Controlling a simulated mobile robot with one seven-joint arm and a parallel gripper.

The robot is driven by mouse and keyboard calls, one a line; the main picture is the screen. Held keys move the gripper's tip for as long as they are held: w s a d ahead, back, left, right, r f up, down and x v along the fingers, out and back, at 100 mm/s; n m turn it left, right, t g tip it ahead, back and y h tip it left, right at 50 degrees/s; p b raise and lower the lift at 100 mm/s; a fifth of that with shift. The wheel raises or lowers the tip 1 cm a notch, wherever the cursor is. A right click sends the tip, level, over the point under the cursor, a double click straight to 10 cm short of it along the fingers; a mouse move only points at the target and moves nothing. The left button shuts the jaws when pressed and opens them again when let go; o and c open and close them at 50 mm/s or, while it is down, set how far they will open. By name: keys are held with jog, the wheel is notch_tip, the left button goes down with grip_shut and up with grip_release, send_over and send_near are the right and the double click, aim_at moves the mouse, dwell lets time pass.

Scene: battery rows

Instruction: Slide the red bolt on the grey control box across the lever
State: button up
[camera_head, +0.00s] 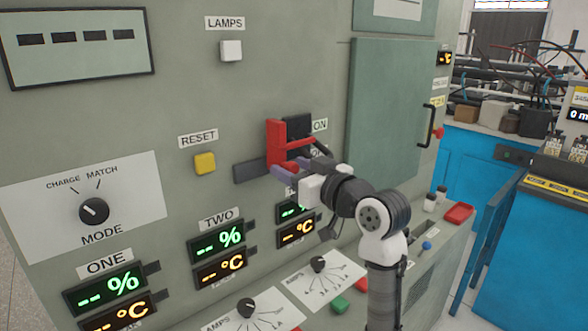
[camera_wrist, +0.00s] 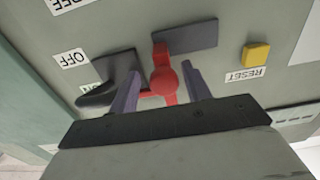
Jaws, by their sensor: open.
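The red bolt (camera_head: 276,148) is on the face of the grey control box (camera_head: 180,90), below the lamps button. In the wrist view the red bolt (camera_wrist: 164,81) shows a round knob between my two fingers, with a gap visible on each side. The black lever (camera_head: 298,126) is just right of the bolt in the head view; in the wrist view the lever (camera_wrist: 112,80) is left of it, beside OFF and ON labels. My gripper (camera_head: 297,166) is open around the knob; the wrist view also shows my gripper (camera_wrist: 160,72). My arm partly hides the area below the lever.
A dark plate (camera_head: 249,171) lies left of the bolt. A yellow reset button (camera_head: 205,163) and a black mode dial (camera_head: 94,210) are further left. A green door (camera_head: 385,110) with a black handle is right. Lit displays and a sloped panel sit below.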

jog(key=b+v, duration=0.4)
jog(key=v, duration=0.9)
jog(key=shift+s+d, duration=0.3)
jog(key=shift+s, duration=0.1)
